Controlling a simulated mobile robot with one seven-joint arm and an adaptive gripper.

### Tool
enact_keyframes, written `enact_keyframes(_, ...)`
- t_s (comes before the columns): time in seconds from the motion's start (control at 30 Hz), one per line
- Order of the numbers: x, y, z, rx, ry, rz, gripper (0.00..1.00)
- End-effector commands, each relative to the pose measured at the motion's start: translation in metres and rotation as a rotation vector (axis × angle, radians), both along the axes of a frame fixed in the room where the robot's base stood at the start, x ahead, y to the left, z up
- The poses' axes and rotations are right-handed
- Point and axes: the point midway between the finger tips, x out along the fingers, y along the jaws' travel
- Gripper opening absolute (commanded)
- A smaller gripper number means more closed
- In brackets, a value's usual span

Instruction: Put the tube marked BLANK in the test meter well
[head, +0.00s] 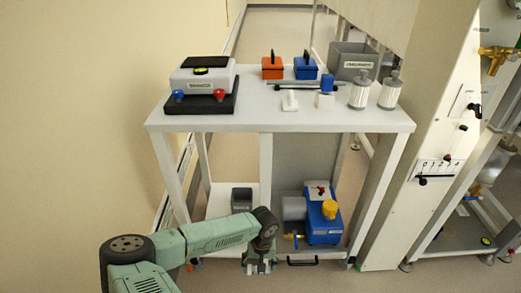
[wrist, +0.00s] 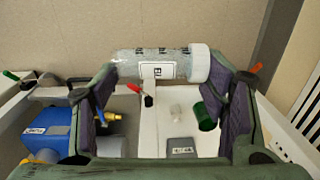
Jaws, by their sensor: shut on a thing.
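A clear tube with a white cap (wrist: 199,64) lies sideways across the top of the wrist view. Its label (wrist: 158,71) starts with "BL"; the rest is not readable. My gripper (wrist: 176,72) is shut on this tube, with one finger at each end. In the head view my gripper (head: 260,266) is low, in front of the table's lower shelf, and the tube is too small to make out clearly. No test meter well can be picked out for certain. A white device on a dark base (head: 203,84), with red and blue knobs, stands on the table top; its label is unreadable.
The white table top (head: 290,122) also holds orange (head: 274,68) and blue (head: 306,68) boxes, a grey bin (head: 352,62) and two white canisters. A blue pump (head: 322,219) and small grey box (head: 242,198) stand on the lower shelf. A green cup (wrist: 209,108) shows in the wrist view.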

Motion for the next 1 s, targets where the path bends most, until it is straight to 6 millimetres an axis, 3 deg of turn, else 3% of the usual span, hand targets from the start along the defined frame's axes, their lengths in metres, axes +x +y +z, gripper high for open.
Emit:
enact_keyframes(0.23, 0.021, -0.002, 0.026, 0.002, -0.006, 0.005, 0.33)
enact_keyframes(0.67, 0.021, -0.003, 0.027, -0.001, -0.005, 0.007, 0.33)
enact_keyframes(1.0, -0.019, -0.003, -0.022, -0.003, 0.0, 0.008, 0.33)
